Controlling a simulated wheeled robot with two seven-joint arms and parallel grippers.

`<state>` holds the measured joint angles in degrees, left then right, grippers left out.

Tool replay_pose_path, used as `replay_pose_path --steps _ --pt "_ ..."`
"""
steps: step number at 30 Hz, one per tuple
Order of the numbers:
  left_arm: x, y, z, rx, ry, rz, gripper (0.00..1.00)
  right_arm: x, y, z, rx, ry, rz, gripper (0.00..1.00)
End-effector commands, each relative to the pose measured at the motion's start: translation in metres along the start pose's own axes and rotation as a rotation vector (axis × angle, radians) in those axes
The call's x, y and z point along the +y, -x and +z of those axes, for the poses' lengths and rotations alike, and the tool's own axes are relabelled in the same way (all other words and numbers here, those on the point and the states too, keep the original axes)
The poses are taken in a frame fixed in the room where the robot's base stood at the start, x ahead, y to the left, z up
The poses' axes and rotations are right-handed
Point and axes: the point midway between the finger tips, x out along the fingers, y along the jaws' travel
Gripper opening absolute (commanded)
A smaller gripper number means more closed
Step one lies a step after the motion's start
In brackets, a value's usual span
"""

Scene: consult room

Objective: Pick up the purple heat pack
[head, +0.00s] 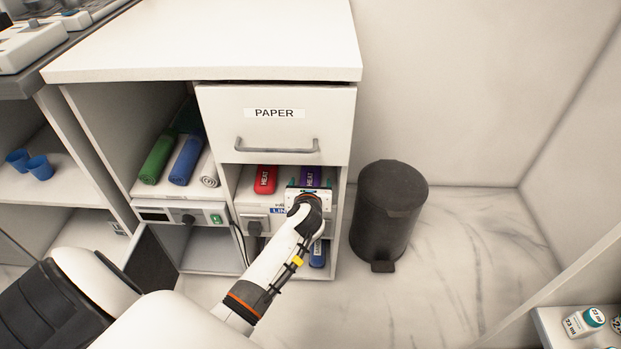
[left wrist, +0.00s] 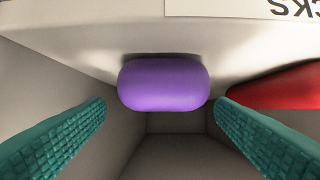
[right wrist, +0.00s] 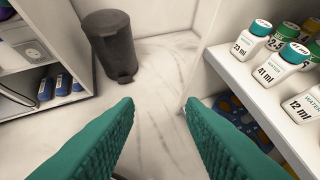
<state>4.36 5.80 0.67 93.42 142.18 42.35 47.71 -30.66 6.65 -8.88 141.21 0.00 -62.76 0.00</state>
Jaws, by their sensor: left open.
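The purple heat pack (head: 311,176) lies in the open shelf compartment under the PAPER drawer, partly hidden behind my left gripper in the head view. In the left wrist view the purple heat pack (left wrist: 163,84) shows end-on, ahead of and between the two teal fingers. My left gripper (head: 309,190) is open and empty at the front of that compartment; its fingers (left wrist: 160,118) do not touch the pack. My right gripper (right wrist: 160,112) has its teal fingers apart with nothing between them, over the floor by another shelf.
A red heat pack (head: 265,179) lies left of the purple one, and the PAPER drawer (head: 275,130) is just above. A black bin (head: 388,214) stands right of the cabinet. White bottles (right wrist: 253,39) stand on a shelf right of my right gripper.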

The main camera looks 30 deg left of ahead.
Motion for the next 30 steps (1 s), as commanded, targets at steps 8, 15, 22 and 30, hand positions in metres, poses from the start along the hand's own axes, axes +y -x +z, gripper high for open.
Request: replay_pose_path --steps 8,15,22,30 --pt "-0.002 -0.030 0.001 0.001 -0.001 0.000 0.78 0.008 -0.006 0.052 -0.316 0.003 0.019 0.36" --pt "-0.002 -0.044 0.000 0.000 0.000 0.001 0.78 0.012 0.001 0.080 -0.475 0.003 0.028 0.36" --pt "-0.002 -0.044 -0.001 0.000 0.000 0.001 0.78 0.012 0.002 0.082 -0.487 0.003 0.029 0.36" --pt "-0.002 -0.044 -0.001 0.000 0.000 0.001 0.41 0.012 0.002 0.082 -0.485 0.003 0.029 0.36"
